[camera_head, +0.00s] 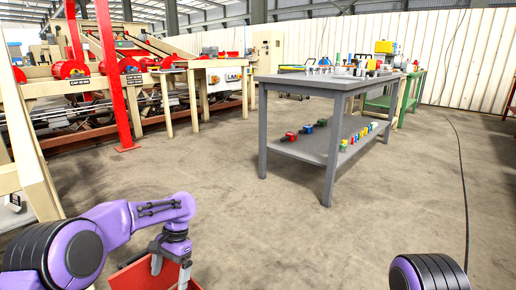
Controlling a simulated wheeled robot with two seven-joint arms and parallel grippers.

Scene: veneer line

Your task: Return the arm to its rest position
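My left arm, purple and black, comes in from the lower left and bends down at the wrist. My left gripper (170,272) points down with its two grey fingers apart and only red showing between them. It is over or just inside a red open container (130,277) at the bottom edge; how deep the fingers reach, I cannot tell. The container's lower part is cut off. Of my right arm only a purple and black joint shows at the bottom right; its gripper is out of view.
A grey two-level table (312,82) stands ahead, with tools on top and coloured items on its lower shelf (310,145). A green bench (405,100) is behind it. Machinery and a red post (110,75) stand left. A cable (462,165) crosses the open floor at right.

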